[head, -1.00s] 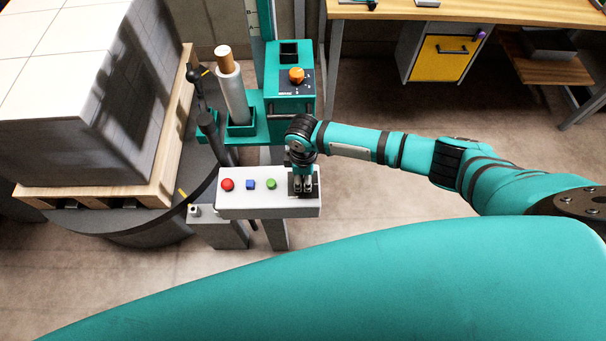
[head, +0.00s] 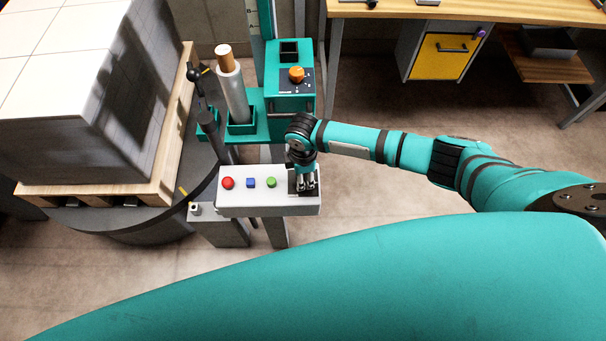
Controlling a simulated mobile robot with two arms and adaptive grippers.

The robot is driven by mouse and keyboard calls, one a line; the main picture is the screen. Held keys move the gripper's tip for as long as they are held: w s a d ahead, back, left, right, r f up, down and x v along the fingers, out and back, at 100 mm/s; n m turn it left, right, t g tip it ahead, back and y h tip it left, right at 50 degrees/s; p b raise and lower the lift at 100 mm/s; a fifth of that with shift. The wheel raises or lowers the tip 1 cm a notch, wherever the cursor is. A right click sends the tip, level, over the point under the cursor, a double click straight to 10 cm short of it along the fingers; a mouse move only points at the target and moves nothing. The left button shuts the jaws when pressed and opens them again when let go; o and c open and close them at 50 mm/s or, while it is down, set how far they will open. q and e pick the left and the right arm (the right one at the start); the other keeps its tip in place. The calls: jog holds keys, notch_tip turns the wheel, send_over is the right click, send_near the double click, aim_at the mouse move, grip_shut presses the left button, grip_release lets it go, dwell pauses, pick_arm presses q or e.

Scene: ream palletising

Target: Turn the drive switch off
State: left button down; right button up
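A white control panel (head: 265,206) stands in the middle of the head view. It bears a red button (head: 227,183), a blue square button (head: 250,183) and a green button (head: 271,183). At its right end is a black plate (head: 294,187). My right gripper (head: 306,187) points down over this plate, with its fingertips at or just above it. The gripper hides whatever sits on the plate, so I cannot see the drive switch or its position there. The fingers are small and close together; I cannot tell whether they grip anything. My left gripper is out of view.
A teal machine box with an orange knob (head: 297,74) stands behind the panel, beside a film roll (head: 232,92). A wrapped load on a wooden pallet (head: 178,130) stands at left on a dark turntable (head: 150,228). A wooden workbench (head: 480,10) is at the back right.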

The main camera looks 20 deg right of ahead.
jog(key=o, duration=0.4)
notch_tip(320, 180, up, 12)
dwell(0.5)
dwell(0.4)
